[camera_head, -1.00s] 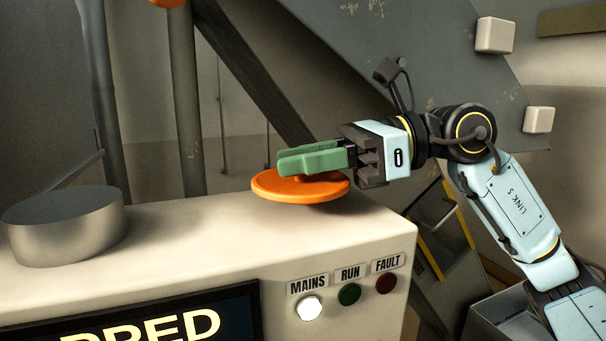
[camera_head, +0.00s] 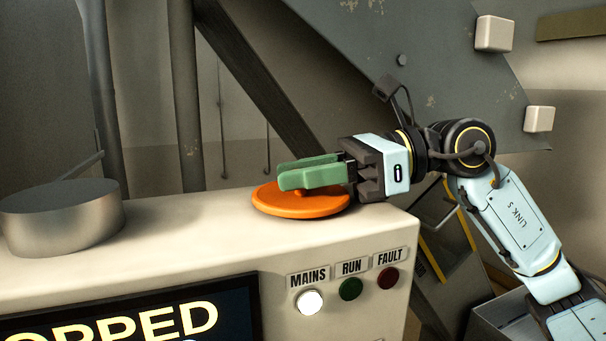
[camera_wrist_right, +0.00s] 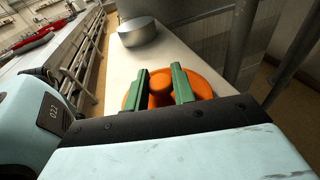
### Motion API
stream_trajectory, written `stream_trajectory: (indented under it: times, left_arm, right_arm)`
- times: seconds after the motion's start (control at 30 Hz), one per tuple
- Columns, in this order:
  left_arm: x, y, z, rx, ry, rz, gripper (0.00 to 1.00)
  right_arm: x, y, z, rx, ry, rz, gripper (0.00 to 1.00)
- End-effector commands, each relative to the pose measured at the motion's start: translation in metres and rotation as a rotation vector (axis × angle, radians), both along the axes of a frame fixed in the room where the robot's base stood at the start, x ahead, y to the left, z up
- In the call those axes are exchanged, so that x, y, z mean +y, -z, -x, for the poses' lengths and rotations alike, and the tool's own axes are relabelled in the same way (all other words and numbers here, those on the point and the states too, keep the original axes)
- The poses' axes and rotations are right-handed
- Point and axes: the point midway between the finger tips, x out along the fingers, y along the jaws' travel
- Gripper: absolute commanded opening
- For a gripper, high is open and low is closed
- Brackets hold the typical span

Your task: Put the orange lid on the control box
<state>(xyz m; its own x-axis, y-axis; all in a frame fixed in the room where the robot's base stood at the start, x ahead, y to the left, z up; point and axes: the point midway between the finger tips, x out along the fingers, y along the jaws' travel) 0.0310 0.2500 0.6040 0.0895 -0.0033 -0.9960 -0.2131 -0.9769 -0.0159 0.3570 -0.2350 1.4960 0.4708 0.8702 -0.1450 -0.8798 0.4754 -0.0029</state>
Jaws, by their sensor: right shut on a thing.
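The orange lid (camera_head: 300,207) is a round disc with a knob, at the right end of the top of the control box (camera_head: 210,240). It lies flat and appears to be on or very close to that surface. My right gripper (camera_head: 296,177) has green fingers and is shut on the lid's knob; the wrist view shows the orange knob (camera_wrist_right: 161,84) between the two green fingers (camera_wrist_right: 160,88). The part of the box top beneath the lid is hidden. My left gripper is not in view.
A grey metal cylinder (camera_head: 62,220) stands at the left of the box top, with free surface between it and the lid. The front has a display (camera_head: 130,318) and MAINS, RUN and FAULT lights. Posts and a sloped grey panel (camera_head: 400,60) stand behind.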

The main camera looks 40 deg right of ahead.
Motion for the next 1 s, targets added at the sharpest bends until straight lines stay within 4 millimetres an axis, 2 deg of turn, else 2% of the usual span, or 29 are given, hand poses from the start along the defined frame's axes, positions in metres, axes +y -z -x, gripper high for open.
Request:
stream_trajectory:
  times: [0.03,0.2,0.5,0.7,0.8,1.0]
  left_arm:
    - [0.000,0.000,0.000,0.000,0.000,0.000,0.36]
    - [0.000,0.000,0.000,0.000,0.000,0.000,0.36]
    - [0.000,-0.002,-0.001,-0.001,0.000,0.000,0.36]
    - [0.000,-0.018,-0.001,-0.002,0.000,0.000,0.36]
    - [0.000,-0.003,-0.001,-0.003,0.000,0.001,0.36]
    - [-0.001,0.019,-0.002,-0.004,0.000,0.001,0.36]
  right_arm:
    - [0.001,0.002,0.000,0.005,-0.002,0.004,0.28]
    - [0.001,0.002,0.000,0.005,-0.003,0.005,0.47]
    - [0.001,0.001,0.000,0.007,-0.003,0.006,0.47]
    - [0.001,-0.014,0.000,0.006,-0.003,0.005,0.47]
    - [-0.015,-0.009,0.006,0.006,0.004,0.004,0.47]
    - [-0.050,-0.015,0.026,0.004,0.002,0.002,0.47]
